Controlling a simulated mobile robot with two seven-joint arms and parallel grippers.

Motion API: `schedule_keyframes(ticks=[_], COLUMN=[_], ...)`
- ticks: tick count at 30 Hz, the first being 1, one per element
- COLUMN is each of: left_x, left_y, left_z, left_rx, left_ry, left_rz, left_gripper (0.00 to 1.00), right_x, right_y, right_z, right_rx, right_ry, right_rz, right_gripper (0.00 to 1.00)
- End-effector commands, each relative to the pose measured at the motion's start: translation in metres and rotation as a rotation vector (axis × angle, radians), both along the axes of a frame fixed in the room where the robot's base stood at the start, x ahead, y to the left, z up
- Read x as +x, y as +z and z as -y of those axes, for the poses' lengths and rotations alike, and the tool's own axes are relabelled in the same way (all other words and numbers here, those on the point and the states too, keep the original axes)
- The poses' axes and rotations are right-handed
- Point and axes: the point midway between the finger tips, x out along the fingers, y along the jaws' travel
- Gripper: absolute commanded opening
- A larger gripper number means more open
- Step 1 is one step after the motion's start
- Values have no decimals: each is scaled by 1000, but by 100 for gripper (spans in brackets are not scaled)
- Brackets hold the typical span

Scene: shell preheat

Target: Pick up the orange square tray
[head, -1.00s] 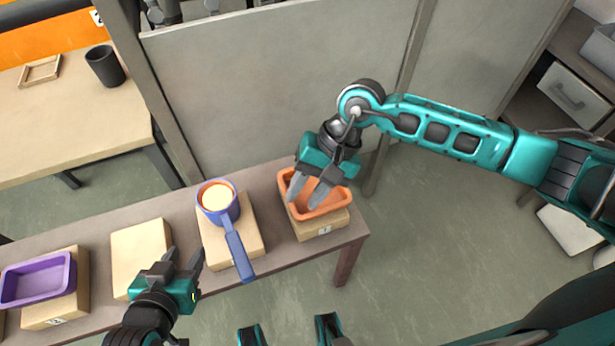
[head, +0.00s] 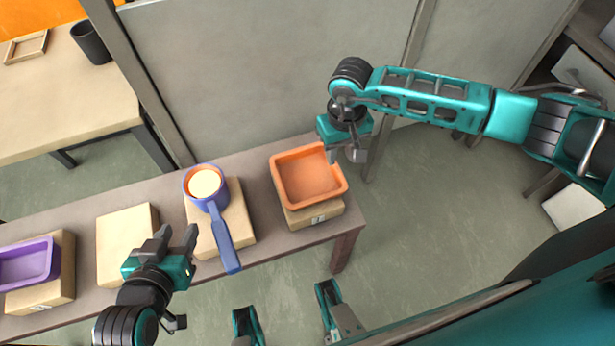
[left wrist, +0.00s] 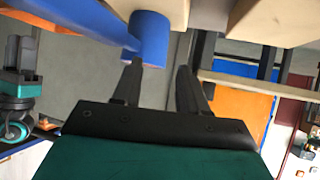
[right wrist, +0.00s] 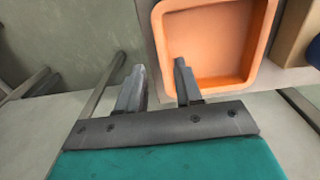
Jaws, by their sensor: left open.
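The orange square tray (head: 308,178) sits on a cardboard box at the right end of the narrow table. My right gripper (head: 347,154) is at the tray's right rim. In the right wrist view, the right gripper's fingers (right wrist: 158,70) are spread and empty, with the tray's side wall (right wrist: 160,45) seen between them. I cannot tell whether they touch the tray. My left gripper (head: 178,236) is open and empty, left of the blue pan's handle. The left wrist view shows its spread fingers (left wrist: 157,75) near the blue pan (left wrist: 152,35).
The blue pan (head: 221,236) with pale orange contents rests on a box left of the tray. An empty box (head: 126,240) and a purple tray (head: 28,263) stand further left. A grey panel (head: 270,70) rises behind the table.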

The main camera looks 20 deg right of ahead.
Motion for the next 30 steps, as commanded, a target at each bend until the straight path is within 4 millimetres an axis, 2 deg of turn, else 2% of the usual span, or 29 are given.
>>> schedule_keyframes(ticks=[11, 20, 30], left_x=[-2, -2, -2], left_y=[-12, -13, -13], left_z=[1, 1, 1], left_rx=[-1, -1, -1], left_ry=[-1, -2, -2], left_rz=[-5, -7, -7], left_gripper=[43, 43, 43], right_x=[7, 7, 7], right_y=[-48, -52, -52], right_z=[-8, -8, -8], right_rx=[2, 2, 2], right_ry=[-2, 0, -1], right_rz=[-1, 1, 1], right_gripper=[35, 35, 4])
